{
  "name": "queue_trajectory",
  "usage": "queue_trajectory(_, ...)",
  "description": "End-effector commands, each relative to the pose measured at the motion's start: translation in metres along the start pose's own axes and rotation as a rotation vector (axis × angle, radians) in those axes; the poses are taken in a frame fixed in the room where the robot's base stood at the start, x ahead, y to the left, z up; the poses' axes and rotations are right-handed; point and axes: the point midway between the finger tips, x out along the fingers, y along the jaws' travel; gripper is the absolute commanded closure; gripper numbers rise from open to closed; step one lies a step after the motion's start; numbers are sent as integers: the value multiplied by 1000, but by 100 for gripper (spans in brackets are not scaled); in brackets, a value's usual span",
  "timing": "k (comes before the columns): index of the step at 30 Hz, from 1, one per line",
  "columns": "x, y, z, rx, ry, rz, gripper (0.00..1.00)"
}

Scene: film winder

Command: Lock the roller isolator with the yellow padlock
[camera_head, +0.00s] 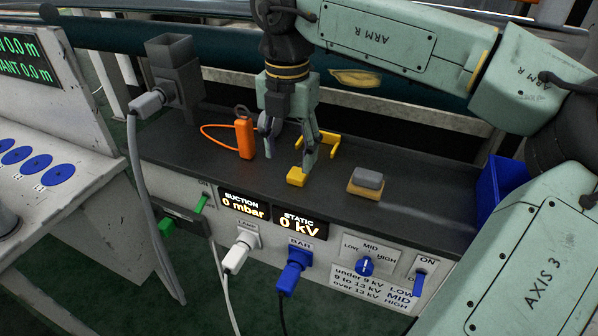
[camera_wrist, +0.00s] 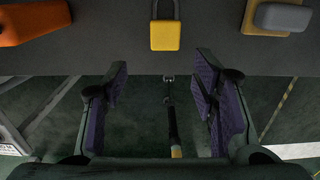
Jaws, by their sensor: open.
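The yellow padlock (camera_head: 297,176) lies on the dark shelf top near its front edge. In the wrist view its square body (camera_wrist: 165,36) is at top centre, with its shackle running up out of frame. My gripper (camera_head: 289,155) points down over the shelf at the padlock, its fingers spread. In the wrist view the open fingers (camera_wrist: 161,85) are empty, and the padlock shows beyond their tips. A green handle (camera_head: 200,202) marked ON and a blue lever (camera_head: 419,284) marked ON sit on the front panel. I cannot tell which is the roller isolator.
An orange tag-like item with a loop (camera_head: 244,137) stands left of my gripper. A yellow bracket shape (camera_head: 330,146) shows behind it. A grey block on a yellow base (camera_head: 366,182) and a blue bin (camera_head: 490,190) are to the right. Plugs with cables (camera_head: 294,268) stick out from the panel.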

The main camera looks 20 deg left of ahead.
Motion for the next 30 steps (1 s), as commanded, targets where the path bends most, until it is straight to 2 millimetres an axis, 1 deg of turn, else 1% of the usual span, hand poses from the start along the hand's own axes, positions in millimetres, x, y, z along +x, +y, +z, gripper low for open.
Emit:
queue_trajectory(5,12,-1,1,-1,3,1,47)
queue_trajectory(8,24,-5,5,-1,4,2,47)
queue_trajectory(12,46,-7,8,-2,3,2,47)
queue_trajectory(15,55,-7,8,-3,1,2,47)
queue_trajectory(18,59,-7,8,-3,1,2,47)
queue_trajectory(23,59,-7,8,-2,0,2,47)
queue_trajectory(30,59,-7,8,-2,0,2,62)
